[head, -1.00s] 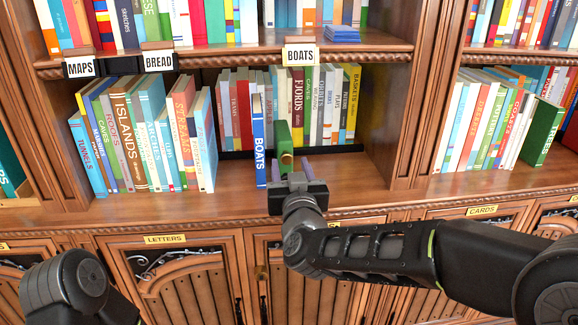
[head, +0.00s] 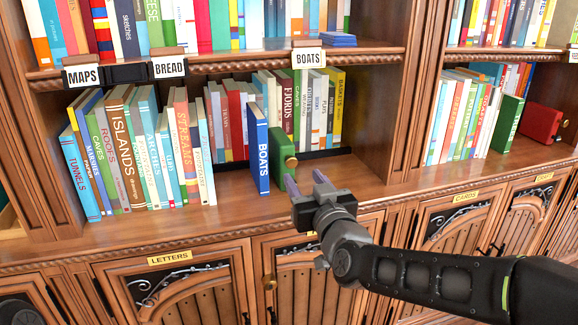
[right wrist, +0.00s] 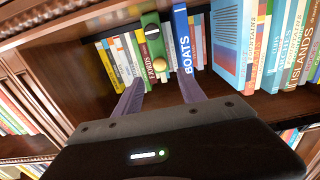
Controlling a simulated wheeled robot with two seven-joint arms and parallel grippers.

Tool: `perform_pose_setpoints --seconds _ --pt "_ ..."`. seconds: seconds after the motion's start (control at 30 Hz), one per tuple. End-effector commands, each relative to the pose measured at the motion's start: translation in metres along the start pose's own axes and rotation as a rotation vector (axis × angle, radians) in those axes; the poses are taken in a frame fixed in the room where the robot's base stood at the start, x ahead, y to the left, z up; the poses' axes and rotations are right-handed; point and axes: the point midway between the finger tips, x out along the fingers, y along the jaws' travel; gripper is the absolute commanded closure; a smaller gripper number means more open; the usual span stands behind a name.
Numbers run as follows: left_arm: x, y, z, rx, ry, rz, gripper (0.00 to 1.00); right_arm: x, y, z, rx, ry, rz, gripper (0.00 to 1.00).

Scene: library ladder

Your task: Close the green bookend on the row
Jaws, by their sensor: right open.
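The green bookend (head: 283,152), with a round brass knob, stands upright on the middle shelf. It is just right of the blue BOATS book (head: 260,150); I cannot tell if they touch. A gap lies between BOATS and the row of books (head: 130,150) on its left. My right gripper (head: 305,180) is open and empty, in front of the bookend and a little to its right. In the right wrist view the bookend (right wrist: 153,40) and BOATS (right wrist: 183,40) show beyond the parted fingers (right wrist: 167,68). My left gripper is out of view.
More books (head: 312,110) stand at the back of the shelf behind the bookend. The shelf is bare to its right, up to the wooden divider (head: 400,130). Label blocks, including BOATS (head: 309,57), sit on the shelf edge above. Carved cabinet doors are below.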

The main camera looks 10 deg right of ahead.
Motion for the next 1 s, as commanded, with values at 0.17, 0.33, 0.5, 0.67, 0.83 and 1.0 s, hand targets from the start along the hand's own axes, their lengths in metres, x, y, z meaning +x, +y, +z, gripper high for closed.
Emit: perform_pose_setpoints --seconds 0.17,0.33,0.5,0.67,0.83,1.0 --pt "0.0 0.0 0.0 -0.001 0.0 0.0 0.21 0.009 0.0 0.0 0.001 -0.001 -0.001 0.53" --pt "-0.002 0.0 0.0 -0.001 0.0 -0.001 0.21 0.032 0.0 0.0 0.003 -0.001 0.0 0.53" --pt "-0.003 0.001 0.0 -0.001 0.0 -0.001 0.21 0.059 0.0 0.0 0.003 -0.001 0.0 0.53" --pt "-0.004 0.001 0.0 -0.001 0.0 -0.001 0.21 0.075 0.0 0.0 0.002 0.0 0.0 0.53" --pt "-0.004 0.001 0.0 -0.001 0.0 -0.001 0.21 0.078 0.0 0.0 0.001 0.001 0.0 0.53" --pt "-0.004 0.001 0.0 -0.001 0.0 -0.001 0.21 0.078 0.0 0.0 0.001 0.001 0.0 0.54"
